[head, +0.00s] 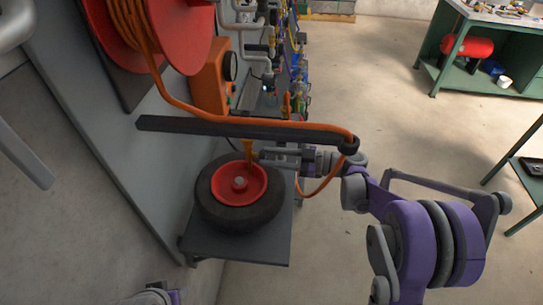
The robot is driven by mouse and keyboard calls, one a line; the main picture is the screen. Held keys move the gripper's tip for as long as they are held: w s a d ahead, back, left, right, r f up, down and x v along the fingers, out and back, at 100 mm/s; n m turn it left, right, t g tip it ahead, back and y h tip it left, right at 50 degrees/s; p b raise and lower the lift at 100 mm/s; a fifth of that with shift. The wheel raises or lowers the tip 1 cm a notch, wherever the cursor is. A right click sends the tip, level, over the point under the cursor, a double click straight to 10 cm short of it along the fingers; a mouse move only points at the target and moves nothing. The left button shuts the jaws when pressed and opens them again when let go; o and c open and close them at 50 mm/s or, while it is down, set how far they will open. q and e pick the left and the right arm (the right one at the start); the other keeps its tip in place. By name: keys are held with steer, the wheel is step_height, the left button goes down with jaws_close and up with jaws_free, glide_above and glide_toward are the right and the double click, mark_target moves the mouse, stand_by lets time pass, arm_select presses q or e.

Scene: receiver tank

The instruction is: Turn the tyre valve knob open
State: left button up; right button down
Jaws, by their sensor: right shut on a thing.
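A black tyre (215,208) with a red hub (240,184) lies flat on a grey shelf (245,246). My right gripper (262,157) reaches in from the right, at the far edge of the tyre. It is shut at a narrow orange upright piece (248,150) beside the red hub. The tyre valve knob appears to be between its fingers; they hide it, so its turn angle cannot be told.
An orange hose (270,124) runs from a red reel (180,30) along a dark bar (200,127) and hangs in a loop by my right wrist. Pipes and valves (290,60) stand behind. Open floor lies right; a green workbench (450,75) is at the back.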

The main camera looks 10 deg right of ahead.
stand_by(0.4)
steer(key=c, duration=0.5)
jaws_free()
steer(key=shift+c, duration=0.2)
steer(key=shift+d, duration=0.1)
steer(key=v, duration=1)
steer(key=shift+d, duration=0.35)
steer(key=shift+s, duration=0.1)
